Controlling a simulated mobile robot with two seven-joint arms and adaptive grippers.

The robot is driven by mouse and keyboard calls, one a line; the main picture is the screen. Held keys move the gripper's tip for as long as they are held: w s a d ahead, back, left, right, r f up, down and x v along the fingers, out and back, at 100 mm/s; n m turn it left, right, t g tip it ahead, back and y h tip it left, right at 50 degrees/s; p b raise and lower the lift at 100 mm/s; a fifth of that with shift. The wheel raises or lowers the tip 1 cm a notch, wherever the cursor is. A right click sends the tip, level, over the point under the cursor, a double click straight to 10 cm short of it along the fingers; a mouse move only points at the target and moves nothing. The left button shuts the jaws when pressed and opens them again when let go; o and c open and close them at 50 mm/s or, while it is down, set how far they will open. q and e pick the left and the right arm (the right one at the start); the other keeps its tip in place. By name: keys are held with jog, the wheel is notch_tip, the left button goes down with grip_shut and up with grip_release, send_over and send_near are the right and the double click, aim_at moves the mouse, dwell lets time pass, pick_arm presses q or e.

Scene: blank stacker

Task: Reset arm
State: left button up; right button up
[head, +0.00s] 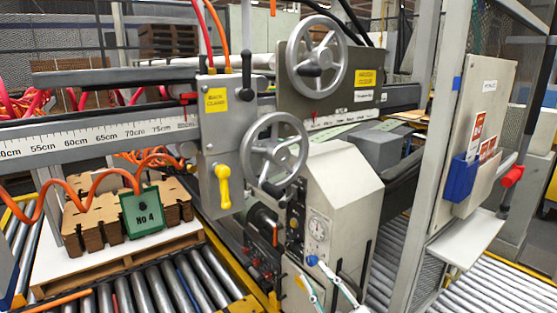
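My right gripper (308,272) seems to be the pale, slim parts at the bottom edge, right of centre, one with a blue end. They are in front of the lower part of a grey machine cabinet (345,195). They are small and partly cut off, so I cannot tell whether the gripper is open or shut, or touching anything. My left gripper is not in view. The machine has an upper handwheel (316,57), a lower handwheel (273,153) and a grey box with a yellow handle (222,186) hanging down its front. I cannot tell which part the reset arm is.
A ruled beam (98,137) crosses at left. A grey panel with a blue holder (461,178) stands at right, above another roller conveyor (480,285).

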jog(key=s+d+f+m+g+h, duration=0.2)
jog(key=s+d+f, duration=0.1)
jog(key=s+f, duration=0.5)
jog(key=s+d+f+m+g+h, duration=0.2)
jog(key=s+f, duration=0.6)
jog(key=f, duration=0.4)
jog(key=s+d+f+m+g+h, duration=0.3)
jog(key=s+d+f, duration=0.3)
jog(key=s+f, duration=0.2)
notch_tip(320, 180, down, 2)
jog(key=shift+f+m+g, duration=0.1)
jog(key=shift+m+g, duration=0.2)
